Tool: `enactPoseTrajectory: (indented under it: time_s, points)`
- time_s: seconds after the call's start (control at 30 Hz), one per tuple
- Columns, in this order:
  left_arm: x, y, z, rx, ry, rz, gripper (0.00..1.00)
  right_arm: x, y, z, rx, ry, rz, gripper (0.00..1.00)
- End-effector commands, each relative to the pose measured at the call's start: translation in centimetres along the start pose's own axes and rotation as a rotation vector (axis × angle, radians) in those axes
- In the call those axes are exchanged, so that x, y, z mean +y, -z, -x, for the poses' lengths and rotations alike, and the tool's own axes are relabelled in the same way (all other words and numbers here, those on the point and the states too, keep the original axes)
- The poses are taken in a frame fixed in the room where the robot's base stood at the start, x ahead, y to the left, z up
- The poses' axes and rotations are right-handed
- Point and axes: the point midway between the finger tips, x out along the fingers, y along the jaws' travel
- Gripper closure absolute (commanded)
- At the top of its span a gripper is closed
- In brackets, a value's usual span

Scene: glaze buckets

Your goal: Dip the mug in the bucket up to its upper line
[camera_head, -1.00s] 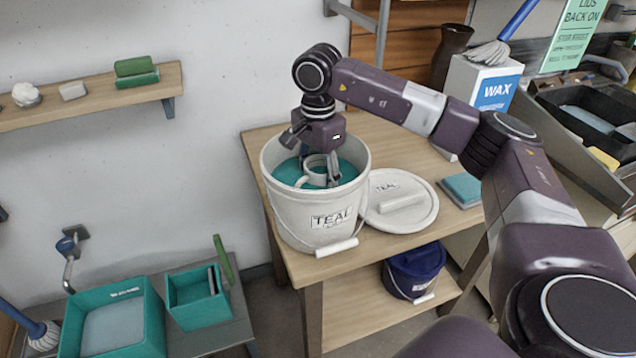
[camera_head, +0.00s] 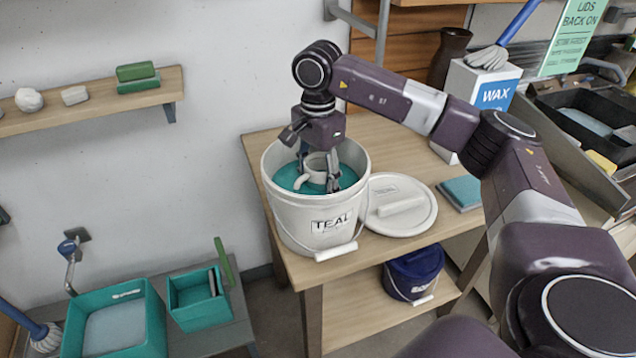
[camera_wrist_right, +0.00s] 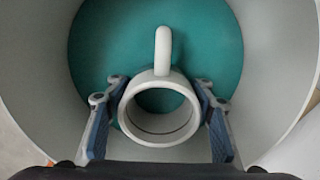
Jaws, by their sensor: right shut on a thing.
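The white bucket (camera_head: 310,218) labelled TEAL stands open on the wooden table, with teal glaze (camera_head: 287,177) inside. My right gripper (camera_head: 321,178) reaches down into the bucket. It is shut on a pale mug (camera_head: 316,165), which is upright with its handle to the left in the head view. In the right wrist view the mug (camera_wrist_right: 159,75) sits between both fingers of the gripper (camera_wrist_right: 158,112), its handle pointing up the picture over the glaze (camera_wrist_right: 100,50). The mug's lower part is hidden, so I cannot tell how deep it is in the glaze. My left gripper is not in view.
The bucket's white lid (camera_head: 398,203) lies on the table (camera_head: 380,247) right of the bucket. A teal block (camera_head: 461,192) and a WAX box (camera_head: 478,95) are farther right. A blue bucket (camera_head: 414,272) is on the lower shelf. Teal bins (camera_head: 113,325) stand at lower left.

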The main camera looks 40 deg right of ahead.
Motion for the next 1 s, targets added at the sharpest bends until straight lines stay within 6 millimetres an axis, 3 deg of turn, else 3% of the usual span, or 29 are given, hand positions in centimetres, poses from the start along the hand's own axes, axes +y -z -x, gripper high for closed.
enactPoseTrajectory:
  time_s: [0.03,0.6,1.0]
  points:
    - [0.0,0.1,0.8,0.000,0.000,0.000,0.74,-0.1,0.0,1.1,-0.001,0.003,0.000,0.84]
    - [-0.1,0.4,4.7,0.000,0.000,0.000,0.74,-0.1,0.0,6.7,-0.001,0.003,0.000,0.84]
    - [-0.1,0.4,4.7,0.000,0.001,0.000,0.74,-0.1,0.0,6.8,-0.001,0.002,0.000,0.84]
